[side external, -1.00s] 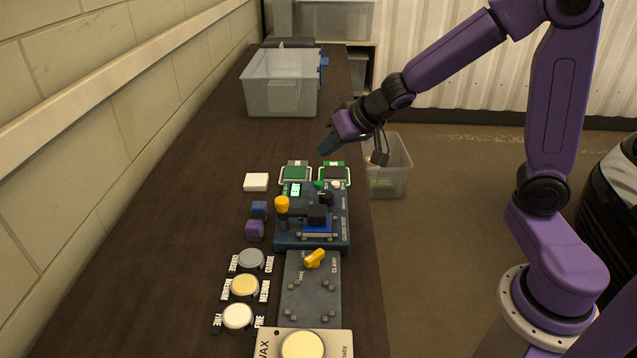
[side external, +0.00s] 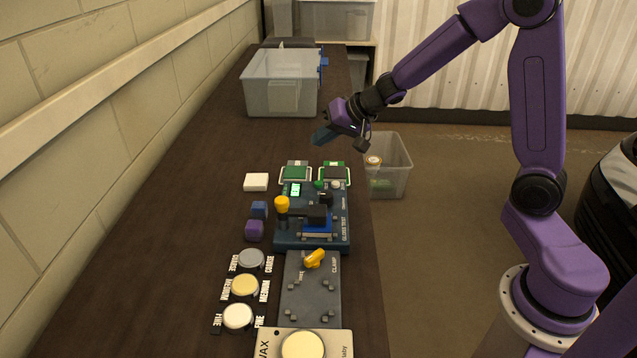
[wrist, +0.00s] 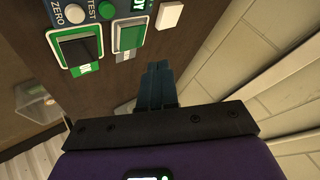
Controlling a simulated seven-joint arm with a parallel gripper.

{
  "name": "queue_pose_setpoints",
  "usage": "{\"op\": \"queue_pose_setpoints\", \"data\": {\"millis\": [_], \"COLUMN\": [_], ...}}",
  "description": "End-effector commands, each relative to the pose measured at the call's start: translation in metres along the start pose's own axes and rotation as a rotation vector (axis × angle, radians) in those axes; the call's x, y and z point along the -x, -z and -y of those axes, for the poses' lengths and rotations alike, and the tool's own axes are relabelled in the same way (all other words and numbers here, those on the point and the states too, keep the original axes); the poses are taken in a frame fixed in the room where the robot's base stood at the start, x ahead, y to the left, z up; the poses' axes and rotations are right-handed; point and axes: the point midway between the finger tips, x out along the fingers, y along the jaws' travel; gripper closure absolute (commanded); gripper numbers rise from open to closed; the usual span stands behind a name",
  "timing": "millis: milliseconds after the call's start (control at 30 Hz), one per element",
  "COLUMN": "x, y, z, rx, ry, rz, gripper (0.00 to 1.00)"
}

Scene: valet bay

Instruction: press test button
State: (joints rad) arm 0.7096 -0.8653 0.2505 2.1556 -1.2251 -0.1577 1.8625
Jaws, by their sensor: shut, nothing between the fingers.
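The dark blue gloss test unit (side external: 285,238) stands on the dark bench. Its green test button (side external: 319,184) is on the far end of its top, beside a pale zero button (side external: 336,184). In the wrist view, the green button (wrist: 106,11) sits by the word TEST and the white button (wrist: 75,14) by ZERO. A small lit green display (side external: 295,189) is left of the buttons. My gripper (side external: 320,138) is shut and empty, in the air beyond the unit and apart from the buttons. Its fingertips (wrist: 159,68) also show in the wrist view.
Two green-framed pads (side external: 296,172) (side external: 334,172) lie between unit and gripper. A white block (side external: 256,182) and blue and purple blocks (side external: 254,230) are left. A clamp plate (side external: 310,290) is nearer. A clear bin (side external: 397,165) stands right, a large one (side external: 282,95) behind.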

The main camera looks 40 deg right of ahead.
Motion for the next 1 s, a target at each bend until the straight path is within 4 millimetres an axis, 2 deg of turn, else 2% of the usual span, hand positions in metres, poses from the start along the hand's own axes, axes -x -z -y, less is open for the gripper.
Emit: {"op": "queue_pose_setpoints", "data": {"millis": [467,767,1000], "x": [-0.013,-0.028,-0.048], "y": [-0.010,-0.021,-0.035], "z": [-0.011,-0.021,-0.035], "rx": [-0.001,-0.002,-0.001], "ry": [-0.003,-0.003,-0.003], "rz": [0.000,0.000,0.004], "gripper": [1.00,1.00,1.00]}}
